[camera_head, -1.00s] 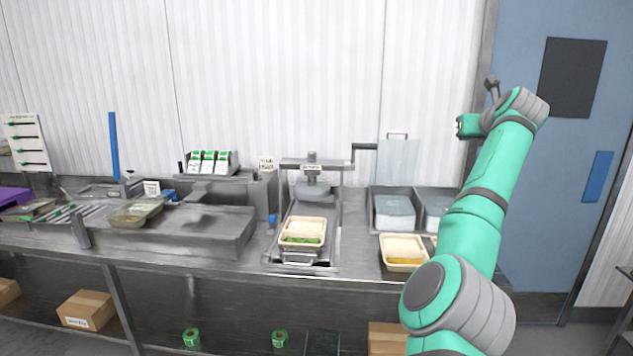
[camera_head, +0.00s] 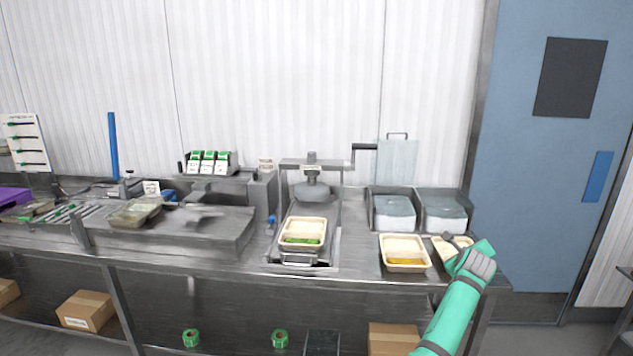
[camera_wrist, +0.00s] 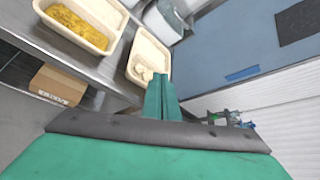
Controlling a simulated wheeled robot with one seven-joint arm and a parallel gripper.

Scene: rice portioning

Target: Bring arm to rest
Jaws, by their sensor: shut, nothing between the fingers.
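My arm (camera_head: 452,318) is teal and comes up from the bottom right in the head view, low beside the counter's right end. My gripper's fingers are hidden behind the wrist in that view. In the wrist view my gripper (camera_wrist: 161,92) is shut and empty, with its teal fingers together. The fingertips appear in front of the edge of a cream tray with pale pieces (camera_wrist: 134,60); I cannot tell whether they touch. In the head view that tray (camera_head: 438,250) is partly covered by my arm.
A cream tray with yellow food (camera_head: 404,263) stands left of my arm. Another tray with green food (camera_head: 302,245) sits in the press station (camera_head: 312,185). A blue door (camera_head: 540,200) is at right, with free floor in front.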

